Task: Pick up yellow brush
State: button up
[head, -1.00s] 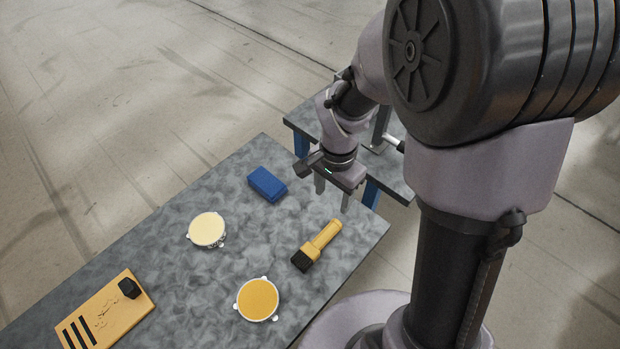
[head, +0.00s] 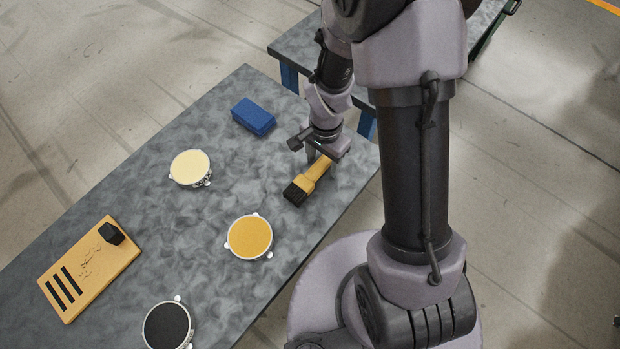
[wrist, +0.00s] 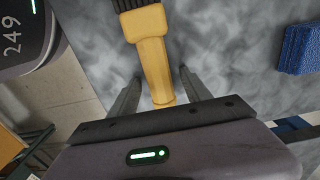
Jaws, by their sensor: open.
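The yellow brush (head: 313,176) lies on the grey speckled table (head: 130,190), its black bristles toward the lower left in the head view. My gripper (head: 322,160) is open and low over the handle end of the brush. In the wrist view the brush (wrist: 150,55) runs down between the two open fingers of my gripper (wrist: 158,90), with free space on both sides of the handle. Whether the fingertips reach down beside the handle or stay above it is hard to tell.
A blue block (head: 253,116) lies behind the brush. A cream disc (head: 190,167), an orange disc (head: 250,236) and a black disc (head: 167,326) stand on the table. A yellow slotted board (head: 88,268) with a black knob is at left. The table's right edge is close to the brush.

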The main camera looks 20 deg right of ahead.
jog(key=shift+r, duration=0.15)
grip_shut()
